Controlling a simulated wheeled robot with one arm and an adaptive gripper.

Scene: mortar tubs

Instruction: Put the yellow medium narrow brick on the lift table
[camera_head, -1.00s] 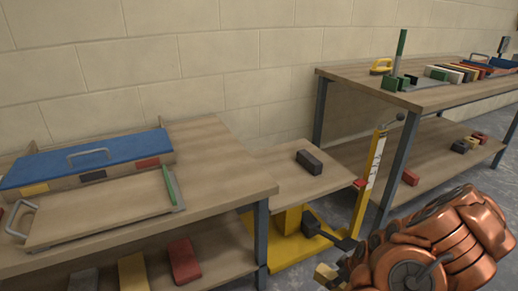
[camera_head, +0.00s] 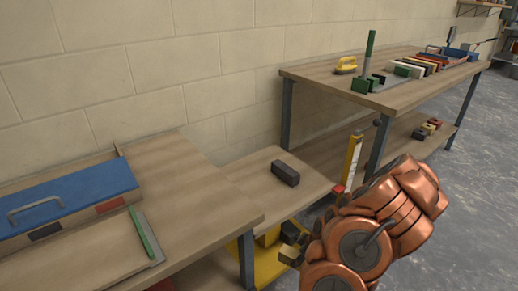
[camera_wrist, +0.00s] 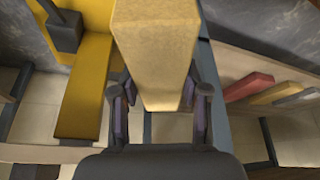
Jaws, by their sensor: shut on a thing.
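The yellow brick (camera_wrist: 157,45) fills the upper middle of the wrist view. My gripper (camera_wrist: 160,100) is shut on it, with one finger on each side. In the head view my gripper (camera_head: 291,246) is low beside the lift table, partly hidden by my copper-coloured arm, and the brick is not clear there. The lift table (camera_head: 247,178) has a wooden top between two benches. A dark grey brick (camera_head: 285,174) lies on its top, with bare wood around it. The lift's yellow base also shows in the wrist view (camera_wrist: 85,95).
The near bench (camera_head: 200,195) holds a blue-lidded box (camera_head: 85,190) and a board with a green-edged tool. The far bench (camera_head: 385,95) carries a yellow-handled float (camera_head: 346,65) and several bricks. A shelf in the wrist view holds red, yellow and grey bricks (camera_wrist: 249,86).

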